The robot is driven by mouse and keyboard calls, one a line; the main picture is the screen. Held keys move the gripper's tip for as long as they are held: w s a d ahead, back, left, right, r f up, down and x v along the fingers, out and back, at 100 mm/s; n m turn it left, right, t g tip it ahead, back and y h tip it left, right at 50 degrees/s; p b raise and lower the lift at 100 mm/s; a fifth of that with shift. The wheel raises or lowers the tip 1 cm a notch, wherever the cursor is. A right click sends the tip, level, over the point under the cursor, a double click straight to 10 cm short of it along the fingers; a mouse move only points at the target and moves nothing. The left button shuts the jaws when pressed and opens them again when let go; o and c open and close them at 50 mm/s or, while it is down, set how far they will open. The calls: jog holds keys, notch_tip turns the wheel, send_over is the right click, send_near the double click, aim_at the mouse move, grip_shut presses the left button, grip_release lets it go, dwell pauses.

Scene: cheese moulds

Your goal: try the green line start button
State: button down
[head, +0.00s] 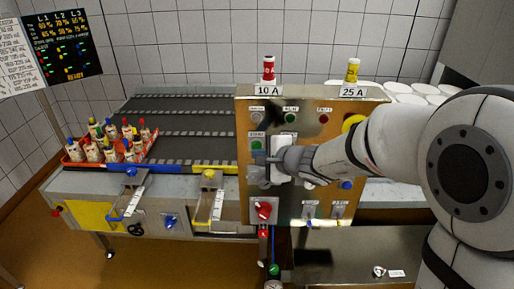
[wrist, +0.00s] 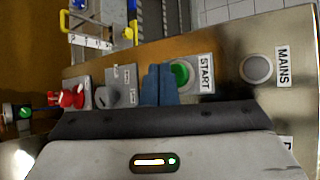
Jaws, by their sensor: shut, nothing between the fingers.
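The green start button (head: 257,145) sits on the left of the metal control panel (head: 345,119), under a START label. The button (wrist: 181,73) also shows in the wrist view, in a pale square mount. My gripper (head: 259,157) is at the panel face, just below the button in the head view. In the wrist view my gripper (wrist: 158,72) shows as two blue-grey fingers shut together, empty, covering one edge of the button's mount. I cannot tell whether the fingertips touch the button. The button does not look covered by them.
A grey MAINS lamp (wrist: 257,69) is above the button. A red rotary switch (head: 263,211) is lower on the panel, and a grey knob (wrist: 105,97) shows near the fingers. Red and yellow fuses stand on top. A conveyor (head: 185,122) with a red crate of bottles (head: 73,152) lies left.

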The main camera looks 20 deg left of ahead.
jog(key=shift+w, duration=0.1)
dwell(0.6)
jog(key=shift+w+a+b, duration=0.1)
jog(key=shift+w+b, duration=0.2)
jog(key=shift+b, duration=0.1)
jog(key=shift+w+a, duration=0.1)
jog(key=shift+w, duration=0.4)
dwell(0.6)
jog(key=shift+s+b, duration=0.15)
jog(key=shift+b, duration=0.15)
jog(key=shift+s+d+b, duration=0.2)
jog(key=shift+s+b, duration=0.35)
jog(key=shift+s, duration=0.2)
jog(key=s+b, duration=0.1)
jog(key=s, duration=0.1)
jog(key=s+d+b, duration=0.1)
jog(key=s, duration=0.2)
jog(key=shift+d, duration=0.1)
